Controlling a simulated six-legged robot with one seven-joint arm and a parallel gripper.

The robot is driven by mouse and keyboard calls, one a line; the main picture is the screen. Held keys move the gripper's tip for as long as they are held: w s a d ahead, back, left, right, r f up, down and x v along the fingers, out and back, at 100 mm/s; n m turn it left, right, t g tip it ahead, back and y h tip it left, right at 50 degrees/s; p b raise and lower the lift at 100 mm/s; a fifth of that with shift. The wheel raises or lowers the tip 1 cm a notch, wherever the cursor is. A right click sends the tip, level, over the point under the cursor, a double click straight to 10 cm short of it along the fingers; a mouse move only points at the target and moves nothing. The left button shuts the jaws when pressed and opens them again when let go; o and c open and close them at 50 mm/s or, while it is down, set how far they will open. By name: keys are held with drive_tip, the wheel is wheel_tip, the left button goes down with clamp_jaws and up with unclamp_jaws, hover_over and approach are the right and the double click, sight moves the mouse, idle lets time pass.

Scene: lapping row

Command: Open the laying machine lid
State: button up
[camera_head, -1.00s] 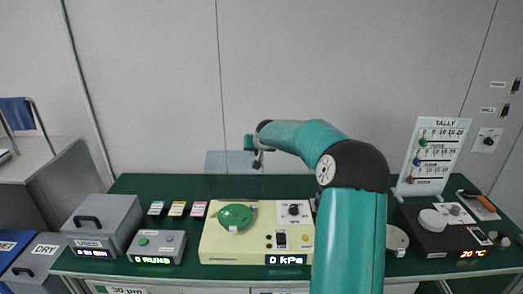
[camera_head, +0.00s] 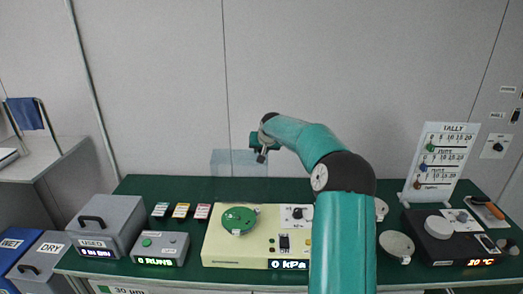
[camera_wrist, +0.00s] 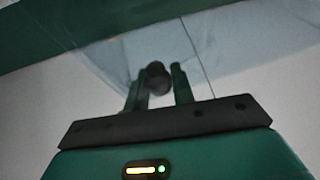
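The cream laying machine (camera_head: 218,247) stands mid-table, with a round green disc (camera_head: 239,220) on its top. A clear lid (camera_head: 228,163) stands raised above the machine's back, faint against the grey wall. My gripper (camera_head: 258,148) is high behind the machine, at the right part of the lid. In the wrist view, a dark round knob (camera_wrist: 157,79) on the clear sheet sits between the two fingers of my gripper (camera_wrist: 160,80). The fingers are close together and appear shut on the knob; the view is slightly blurred.
A grey lidded box (camera_head: 108,222) and a small grey control box (camera_head: 160,248) stand at left. Three small coloured packs (camera_head: 181,211) lie behind them. A black unit (camera_head: 437,243) and a white tally board (camera_head: 441,160) stand at right. My arm hides the machine's right end.

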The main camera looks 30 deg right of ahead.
drive_tip(key=o, duration=0.3)
drive_tip(key=shift+s+d+f, duration=0.1)
drive_tip(key=shift+f, duration=0.2)
drive_tip(key=shift+o, duration=0.2)
drive_tip(key=shift+r, duration=0.15)
drive_tip(key=shift+r, duration=0.1)
drive_tip(key=shift+s+r, duration=0.15)
drive_tip(key=shift+r, duration=0.15)
drive_tip(key=v, duration=1.3)
drive_tip(key=shift+s+f, duration=0.1)
